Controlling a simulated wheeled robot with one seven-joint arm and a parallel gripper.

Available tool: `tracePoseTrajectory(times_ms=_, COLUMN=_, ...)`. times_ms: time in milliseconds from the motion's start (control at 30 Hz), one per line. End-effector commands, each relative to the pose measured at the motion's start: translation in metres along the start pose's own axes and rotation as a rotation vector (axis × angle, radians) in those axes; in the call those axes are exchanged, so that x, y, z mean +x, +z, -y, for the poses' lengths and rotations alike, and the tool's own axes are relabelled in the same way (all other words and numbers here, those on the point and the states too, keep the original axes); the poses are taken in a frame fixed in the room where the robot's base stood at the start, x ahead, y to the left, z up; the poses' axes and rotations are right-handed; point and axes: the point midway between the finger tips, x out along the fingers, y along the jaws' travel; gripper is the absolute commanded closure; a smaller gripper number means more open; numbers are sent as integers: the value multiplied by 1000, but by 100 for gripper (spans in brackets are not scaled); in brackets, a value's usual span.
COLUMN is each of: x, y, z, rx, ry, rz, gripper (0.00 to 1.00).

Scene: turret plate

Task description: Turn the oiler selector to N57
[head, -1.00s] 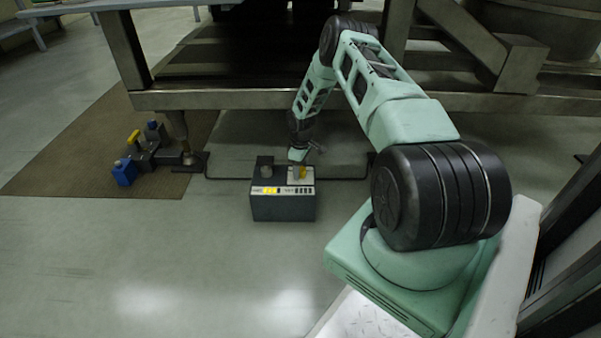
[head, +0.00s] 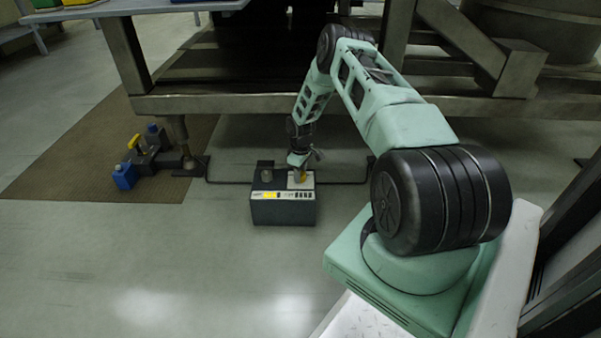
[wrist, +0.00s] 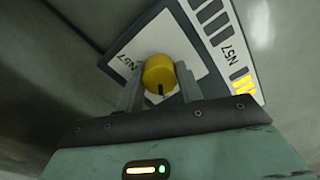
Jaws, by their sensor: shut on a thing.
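My gripper (wrist: 160,80) is shut on the knob, one finger on each side. In the head view my gripper (head: 300,167) reaches down to the knob at the box's right side. An N57 label (wrist: 129,63) is printed on the pale plate, left of the knob in the wrist view.
A strip with grey bars, a second N57 label (wrist: 232,55) and yellow bars runs beside the plate. A dark knob (head: 266,171) stands on the box's left side. A pipe passes behind the box. A blue-and-yellow fitting (head: 135,160) is at left. Floor in front is clear.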

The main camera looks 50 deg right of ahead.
Motion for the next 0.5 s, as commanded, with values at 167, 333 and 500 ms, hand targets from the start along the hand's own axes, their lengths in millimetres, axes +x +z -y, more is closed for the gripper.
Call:
tracePoseTrajectory(times_ms=167, x=-3, y=0, z=0, rx=127, ry=0, rz=0, gripper=87)
tracePoseTrajectory(times_ms=333, x=-3, y=0, z=0, rx=283, ry=1, rz=-1, gripper=87)
tracePoseTrajectory(times_ms=500, x=-2, y=0, z=0, rx=446, ry=1, rz=-3, gripper=87)
